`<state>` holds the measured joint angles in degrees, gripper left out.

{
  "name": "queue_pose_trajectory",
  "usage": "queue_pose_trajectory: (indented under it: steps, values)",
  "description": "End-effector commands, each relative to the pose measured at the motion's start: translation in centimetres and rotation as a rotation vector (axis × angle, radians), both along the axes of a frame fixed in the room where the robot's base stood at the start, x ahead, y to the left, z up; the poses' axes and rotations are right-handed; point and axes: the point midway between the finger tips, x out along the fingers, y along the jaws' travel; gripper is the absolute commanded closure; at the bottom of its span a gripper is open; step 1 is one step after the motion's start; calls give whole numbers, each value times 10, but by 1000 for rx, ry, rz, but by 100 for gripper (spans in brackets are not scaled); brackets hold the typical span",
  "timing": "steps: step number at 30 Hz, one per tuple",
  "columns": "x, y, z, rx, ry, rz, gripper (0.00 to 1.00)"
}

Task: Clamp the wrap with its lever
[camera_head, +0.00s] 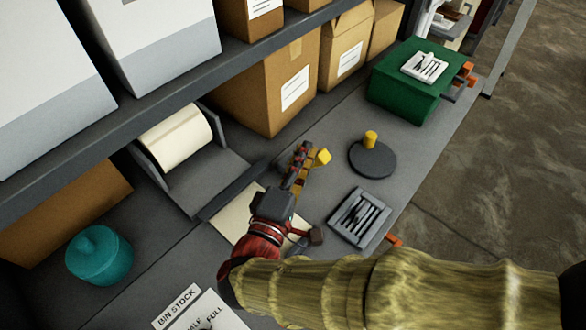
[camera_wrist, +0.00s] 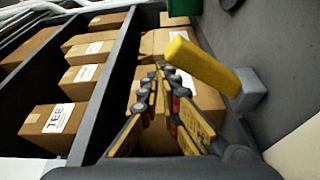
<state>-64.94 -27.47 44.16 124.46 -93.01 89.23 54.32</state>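A cream wrap sheet (camera_head: 236,214) lies flat on the bench below the roll (camera_head: 174,141), partly hidden by my arm. Part of it shows at the lower right of the wrist view (camera_wrist: 298,152). The lever's yellow handle (camera_head: 322,157) shows just right of my fingertips; in the wrist view the yellow handle (camera_wrist: 203,66) slants from a grey block (camera_wrist: 250,91). My gripper (camera_head: 301,152) reaches over the bench. In the wrist view its fingertips (camera_wrist: 162,67) come together with nothing seen between them, beside the handle. Whether a finger touches the handle is unclear.
A dark round disc with a yellow knob (camera_head: 372,158) and a grey slotted tray (camera_head: 359,219) stand on the right. A green box (camera_head: 407,86) is at the back, a teal lidded pot (camera_head: 99,256) on the left. Cardboard boxes (camera_head: 268,90) and a shelf line the left side.

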Motion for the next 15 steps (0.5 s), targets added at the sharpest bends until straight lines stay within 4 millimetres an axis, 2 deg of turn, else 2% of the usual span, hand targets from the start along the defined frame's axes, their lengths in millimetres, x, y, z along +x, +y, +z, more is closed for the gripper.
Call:
queue_pose_trajectory:
  steps: [1, 15]
  values:
    - [-6, -2, -6, -8, 11, -8, 100]
    - [-66, 29, -4, -5, 5, 4, 100]
